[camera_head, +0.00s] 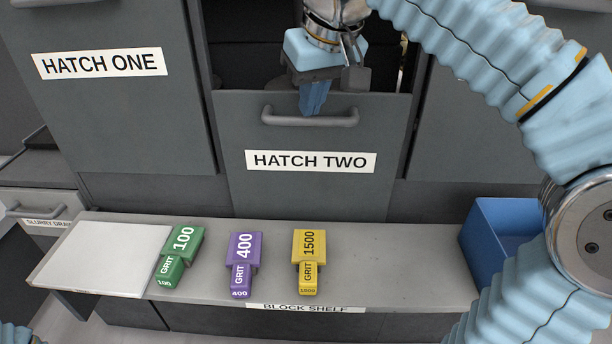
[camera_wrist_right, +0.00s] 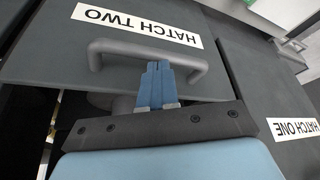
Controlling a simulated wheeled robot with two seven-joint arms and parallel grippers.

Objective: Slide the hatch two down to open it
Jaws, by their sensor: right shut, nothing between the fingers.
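The hatch two panel (camera_head: 300,190) is a dark grey sliding door with a white label, and it stands partly lowered with a dark opening above its top edge. Its grey bar handle (camera_head: 310,119) is near the top of the panel. My right gripper (camera_head: 314,104) is shut and empty, with its blue fingertips pointing down at the handle. In the right wrist view the shut fingertips (camera_wrist_right: 157,68) overlap the handle (camera_wrist_right: 115,48) near its middle; I cannot tell whether they touch it. My left gripper is not in view.
Hatch one (camera_head: 110,100) is closed at the left. The block shelf (camera_head: 390,255) below carries green (camera_head: 180,250), purple (camera_head: 243,255) and yellow (camera_head: 309,255) grit blocks, a white board (camera_head: 105,258) and a blue bin (camera_head: 485,240). Free room lies between the yellow block and bin.

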